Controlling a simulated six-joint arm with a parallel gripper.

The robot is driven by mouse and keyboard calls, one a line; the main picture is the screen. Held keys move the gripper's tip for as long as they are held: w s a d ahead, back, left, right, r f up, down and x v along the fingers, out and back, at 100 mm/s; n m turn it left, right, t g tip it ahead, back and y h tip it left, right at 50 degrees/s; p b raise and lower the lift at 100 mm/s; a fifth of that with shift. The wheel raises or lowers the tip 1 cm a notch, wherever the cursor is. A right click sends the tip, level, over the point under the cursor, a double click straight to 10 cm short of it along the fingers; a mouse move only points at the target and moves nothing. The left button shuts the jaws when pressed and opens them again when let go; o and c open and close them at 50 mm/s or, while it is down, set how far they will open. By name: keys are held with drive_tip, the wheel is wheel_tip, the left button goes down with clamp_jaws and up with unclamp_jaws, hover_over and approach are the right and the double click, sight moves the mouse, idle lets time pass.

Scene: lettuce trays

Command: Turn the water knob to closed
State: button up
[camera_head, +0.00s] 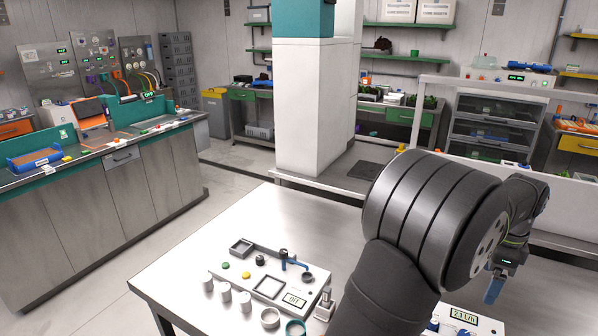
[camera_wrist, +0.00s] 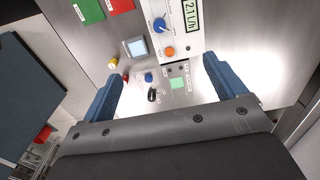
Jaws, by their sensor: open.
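A white control box (camera_wrist: 168,8) has a flow display reading about 2.1 L/h (camera_wrist: 191,14), a blue knob (camera_wrist: 159,25) and an orange knob (camera_wrist: 170,51). No label that names the water knob is legible; the blue knob has a pale pointer mark. The same display shows in the head view (camera_head: 465,315), with the box cut off by the bottom edge. My gripper (camera_wrist: 162,75) is open and empty, its blue fingers apart; the blue knob lies beyond the fingertips in the wrist view. One blue finger of my gripper also shows in the head view (camera_head: 493,288).
A panel with a small blue knob (camera_wrist: 148,77), a black knob (camera_wrist: 153,95) and a green screen (camera_wrist: 178,84) shows between the fingers. A red knob (camera_wrist: 125,77) and a yellow knob (camera_wrist: 112,62) are near the left finger. A white device (camera_head: 318,284) stands on the metal table (camera_head: 215,245).

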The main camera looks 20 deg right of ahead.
drive_tip(key=c, duration=0.8)
drive_tip(key=m, duration=0.9)
approach(465, 333)
wheel_tip(465, 333, down, 9)
drive_tip(key=shift+f, duration=0.1)
drive_tip(key=c, duration=1)
